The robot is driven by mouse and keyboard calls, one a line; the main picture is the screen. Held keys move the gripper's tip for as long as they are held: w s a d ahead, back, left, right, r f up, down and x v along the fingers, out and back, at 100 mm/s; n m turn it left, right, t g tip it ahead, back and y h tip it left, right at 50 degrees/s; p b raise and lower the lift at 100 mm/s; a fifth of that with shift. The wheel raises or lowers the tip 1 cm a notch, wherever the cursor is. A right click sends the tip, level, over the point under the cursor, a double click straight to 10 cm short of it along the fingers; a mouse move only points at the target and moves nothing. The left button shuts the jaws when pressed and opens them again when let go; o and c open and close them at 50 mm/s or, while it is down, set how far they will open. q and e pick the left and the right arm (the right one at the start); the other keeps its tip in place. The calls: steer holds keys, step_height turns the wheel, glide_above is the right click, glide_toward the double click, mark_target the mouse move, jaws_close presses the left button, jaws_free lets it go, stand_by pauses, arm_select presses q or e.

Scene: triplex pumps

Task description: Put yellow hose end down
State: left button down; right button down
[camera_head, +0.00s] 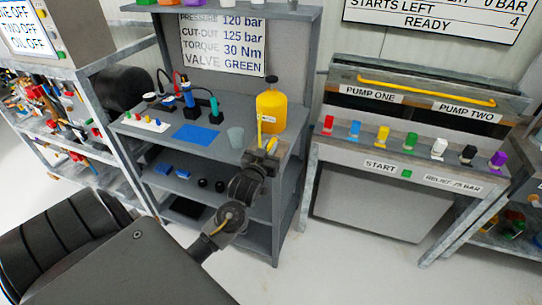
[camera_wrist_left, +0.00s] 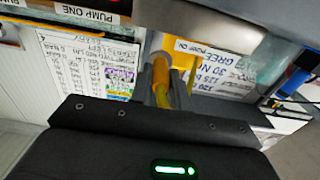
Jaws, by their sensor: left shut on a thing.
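My left gripper (camera_head: 264,152) is at the front edge of the grey bench, just in front of the yellow canister (camera_head: 272,112). It is shut on the yellow hose end (camera_head: 259,131), which stands up as a thin yellow piece beside the canister. In the left wrist view the yellow hose end (camera_wrist_left: 161,72) shows between the two grey fingers (camera_wrist_left: 161,84). I cannot tell whether the hose end touches the bench. My right gripper is not in view.
A blue mat (camera_head: 195,136) lies further left, near a white strip with coloured pieces (camera_head: 144,122). The pump panel (camera_head: 410,140) with coloured valves stands to the right.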

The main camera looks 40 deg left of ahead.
arm_select(q)
steer(key=shift+w+d+f, duration=0.1)
steer(key=shift+w+f, duration=0.05)
steer(key=shift+f, duration=0.05)
step_height(320, 180, down, 2)
steer(key=shift+w+f, duration=0.1)
steer(key=shift+f, duration=0.5)
steer(key=c, duration=1.3)
jaws_free()
